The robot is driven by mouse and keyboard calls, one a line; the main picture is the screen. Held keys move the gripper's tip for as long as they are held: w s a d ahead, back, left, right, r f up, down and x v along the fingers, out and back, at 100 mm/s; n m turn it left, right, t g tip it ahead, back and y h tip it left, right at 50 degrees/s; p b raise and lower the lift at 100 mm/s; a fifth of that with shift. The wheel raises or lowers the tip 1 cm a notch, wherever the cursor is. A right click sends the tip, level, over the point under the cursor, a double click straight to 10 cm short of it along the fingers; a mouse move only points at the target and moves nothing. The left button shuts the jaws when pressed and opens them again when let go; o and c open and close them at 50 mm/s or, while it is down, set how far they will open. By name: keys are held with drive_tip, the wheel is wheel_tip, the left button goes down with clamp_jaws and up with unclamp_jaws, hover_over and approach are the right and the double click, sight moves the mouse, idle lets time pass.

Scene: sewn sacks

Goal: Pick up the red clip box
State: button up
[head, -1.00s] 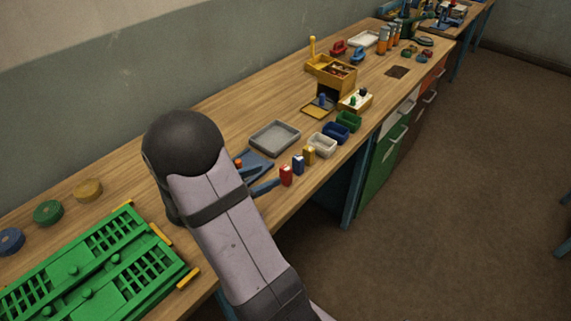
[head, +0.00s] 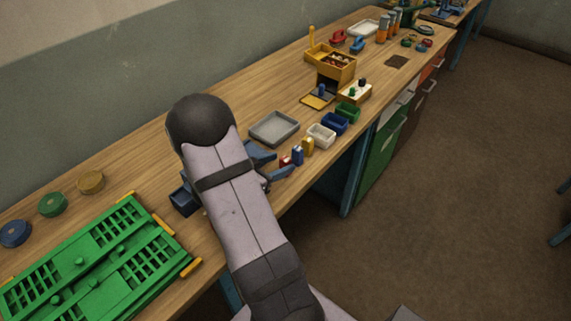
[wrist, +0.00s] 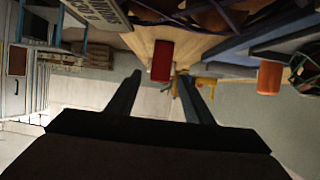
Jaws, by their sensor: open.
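The red clip box (head: 285,161) stands near the front edge of the bench in the head view, its lower part hidden by my gripper. In the wrist view the red clip box (wrist: 162,60) lies ahead, in line with the gap between the fingers. My gripper (head: 272,164) is open, with its blue fingers close to the box in the head view. In the wrist view my gripper (wrist: 158,80) shows two dark, spread fingers with nothing held. I cannot tell whether a finger touches the box.
A blue box (head: 298,155) and a yellow box (head: 308,146) stand close beside the red one. White (head: 321,136), blue (head: 336,124) and green (head: 348,112) bins follow along the edge. A grey tray (head: 273,129) lies behind. A green rack (head: 95,260) lies at left.

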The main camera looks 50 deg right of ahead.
drive_tip(key=shift+x, duration=0.85)
drive_tip(key=c, duration=1.1)
drive_tip(key=shift+r, duration=0.25)
drive_tip(key=shift+r, duration=4.8)
